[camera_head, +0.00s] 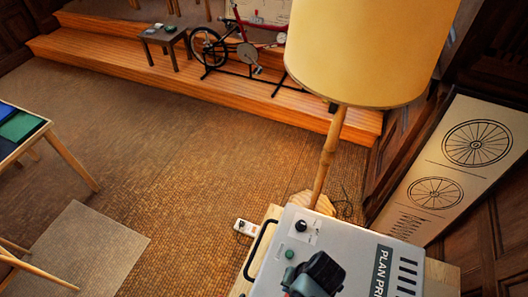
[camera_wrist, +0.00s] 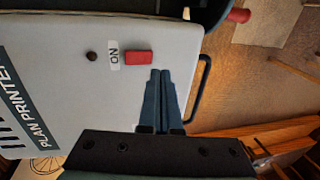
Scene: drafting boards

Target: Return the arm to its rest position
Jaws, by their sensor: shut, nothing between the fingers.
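My gripper shows in the wrist view (camera_wrist: 160,75), its two blue-grey fingers shut together with nothing between them. The fingers are over the pale top of the plan printer (camera_wrist: 75,65), with the tips just below a red switch (camera_wrist: 138,57) marked ON. I cannot tell whether the tips touch the printer. In the head view, a dark part of my arm covers the lower front of the printer (camera_head: 340,240), and the fingertips cannot be made out there.
A lamp with a cream shade (camera_head: 370,50) stands close behind the printer. A black handle (camera_head: 258,250) runs along the printer's left edge. A bicycle chart (camera_head: 455,165) leans at the right. The floor (camera_head: 170,150) to the left is open, with a desk (camera_head: 25,130) at far left.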

